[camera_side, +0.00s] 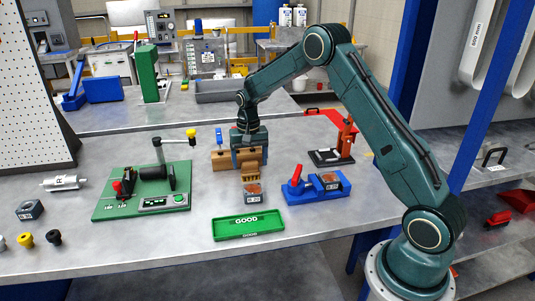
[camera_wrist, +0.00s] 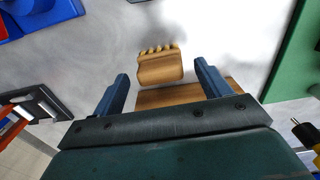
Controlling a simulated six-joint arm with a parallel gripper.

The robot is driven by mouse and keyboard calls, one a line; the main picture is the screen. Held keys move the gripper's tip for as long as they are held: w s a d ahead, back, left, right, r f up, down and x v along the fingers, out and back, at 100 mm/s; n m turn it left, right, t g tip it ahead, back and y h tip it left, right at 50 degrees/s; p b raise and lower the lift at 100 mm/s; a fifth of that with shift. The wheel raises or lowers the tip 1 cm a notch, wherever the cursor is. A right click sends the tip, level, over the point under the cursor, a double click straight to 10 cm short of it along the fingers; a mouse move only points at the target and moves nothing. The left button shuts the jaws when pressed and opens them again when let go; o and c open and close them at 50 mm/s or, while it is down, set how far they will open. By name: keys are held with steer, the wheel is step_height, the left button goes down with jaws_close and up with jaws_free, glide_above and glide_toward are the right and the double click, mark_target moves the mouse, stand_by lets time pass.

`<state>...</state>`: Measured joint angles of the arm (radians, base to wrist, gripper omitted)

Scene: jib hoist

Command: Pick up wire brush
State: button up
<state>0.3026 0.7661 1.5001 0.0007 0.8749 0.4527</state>
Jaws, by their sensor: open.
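The wire brush, a wooden block with brass bristles along one edge, shows between my fingers in the wrist view (camera_wrist: 160,68). In the side view the brush (camera_side: 251,174) is partly hidden behind my gripper (camera_side: 250,161). My gripper is open, pointing down, with one blue finger on each side of the brush. A gap shows between the brush and each finger in the wrist view. A wooden rack (camera_side: 222,160) stands behind the brush; its edge also shows in the wrist view (camera_wrist: 176,98).
A grey block with a copper-coloured top (camera_side: 253,191) stands just in front of the brush. A green GOOD tray (camera_side: 248,235) lies nearer the front. A green fixture (camera_side: 130,205) is left, a blue vise (camera_side: 317,191) right. A blue-handled tool (camera_side: 219,138) stands upright at the rack.

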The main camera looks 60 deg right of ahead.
mark_target(250, 162)
stand_by(0.4)
steer(key=c, duration=1.1)
steer(key=shift+r, duration=0.15)
step_height(250, 162, up, 20)
stand_by(0.4)
